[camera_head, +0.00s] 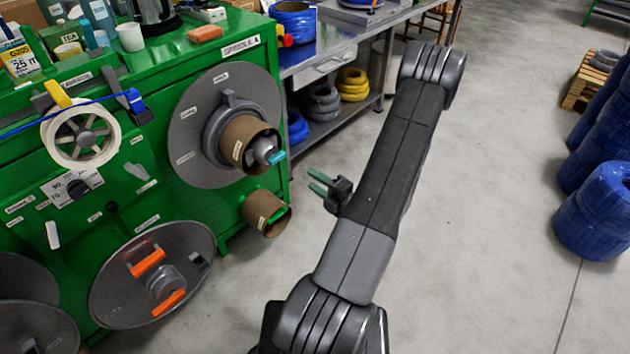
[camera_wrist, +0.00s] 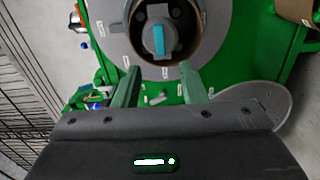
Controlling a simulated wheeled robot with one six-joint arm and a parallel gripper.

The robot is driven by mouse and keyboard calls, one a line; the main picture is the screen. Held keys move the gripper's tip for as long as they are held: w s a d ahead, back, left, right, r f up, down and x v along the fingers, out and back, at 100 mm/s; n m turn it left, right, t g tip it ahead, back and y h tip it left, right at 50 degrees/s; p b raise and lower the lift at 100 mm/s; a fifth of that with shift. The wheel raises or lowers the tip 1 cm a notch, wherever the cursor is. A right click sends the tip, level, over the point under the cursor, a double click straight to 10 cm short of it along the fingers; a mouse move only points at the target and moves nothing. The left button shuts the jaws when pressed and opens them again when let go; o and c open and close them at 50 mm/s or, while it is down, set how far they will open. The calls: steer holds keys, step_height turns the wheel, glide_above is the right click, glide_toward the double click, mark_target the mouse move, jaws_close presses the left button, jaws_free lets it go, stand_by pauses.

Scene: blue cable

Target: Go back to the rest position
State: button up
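My gripper (camera_head: 312,180) is in the middle of the head view, in free air right of the green machine (camera_head: 222,60). Its two green fingers stand apart with nothing between them, as the wrist view also shows (camera_wrist: 160,70). A large grey reel disc (camera_head: 190,150) with a brown cardboard core (camera_head: 246,144) is on the machine's front, apart from my gripper. A teal-tipped part (camera_head: 277,157) sticks out of the core; it shows in the wrist view too (camera_wrist: 159,40). Blue cable (camera_head: 40,123) runs past a white wheel (camera_head: 82,137) at the left.
A second cardboard tube (camera_head: 266,213) sits below the reel. A lower disc with orange handles (camera_head: 150,280) is at bottom left. A metal bench (camera_head: 335,50) holds coils behind. Blue coils (camera_head: 592,215) stand at the right. The floor (camera_head: 490,200) between is clear.

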mark_target(280, 157)
steer(key=shift+a, duration=0.1)
steer(key=x, duration=1.3)
steer(key=shift+w+a, duration=0.25)
steer(key=shift+a, duration=0.15)
steer(key=n+b, duration=0.3)
steer(key=b, duration=0.1)
steer(key=shift+n, duration=0.3)
steer(key=n+b, duration=0.2)
steer(key=shift+r+n, duration=0.2)
steer(key=shift+n, duration=0.1)
steer(key=shift+r, duration=0.1)
stand_by(1.1)
